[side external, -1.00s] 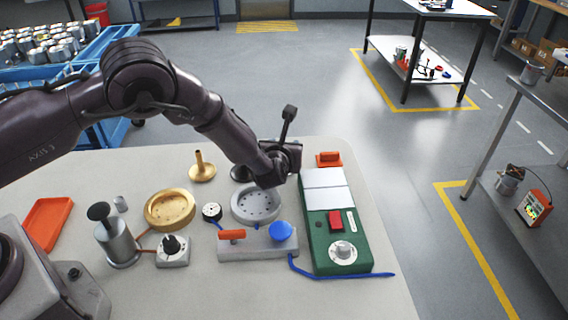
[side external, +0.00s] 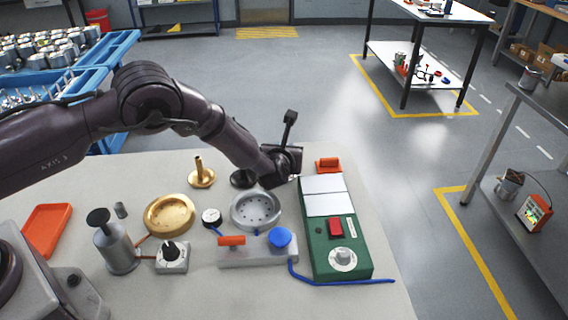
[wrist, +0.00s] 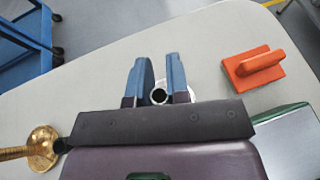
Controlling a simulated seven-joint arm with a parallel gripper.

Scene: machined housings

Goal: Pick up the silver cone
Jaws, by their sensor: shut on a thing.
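The silver cone (wrist: 160,95) shows in the wrist view as a pale metal piece with a dark round hole at its top, between my two blue fingers. Part of its pale round base (wrist: 194,91) shows beside the right finger. My gripper (wrist: 160,76) is shut on the cone, with a finger on either side. In the side view my gripper (side external: 287,165) is low at the back of the table, behind the silver round dish and left of the green box. The cone is hidden behind the gripper there. I cannot tell whether it touches the table.
An orange handled block (wrist: 255,66) is right of my gripper. The green box (side external: 336,240) and silver dish (side external: 255,209) are close by. A brass funnel-shaped piece (side external: 201,178) stands to the left, with a black disc (side external: 242,179) between. Bare table lies behind my gripper.

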